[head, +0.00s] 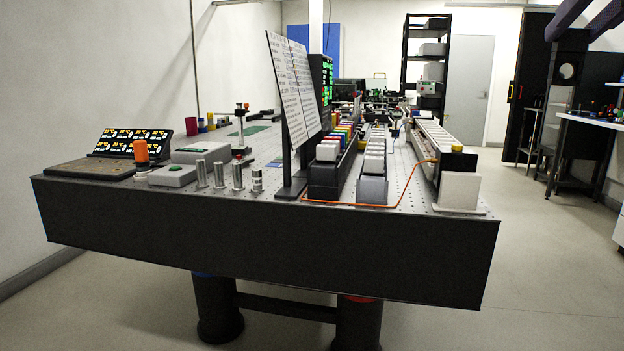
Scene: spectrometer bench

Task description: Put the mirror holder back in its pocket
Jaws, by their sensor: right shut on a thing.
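A small post with a dark mount (241,128) stands towards the back left of the perforated bench top (405,180). My left gripper is out of view.
The black-sided bench (270,240) fills the middle. Several metal posts (238,178), an upright sheet (292,85) and rows of pale blocks (372,165) stand on it. A side table (590,120) is at the right. The floor (550,235) between them is clear.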

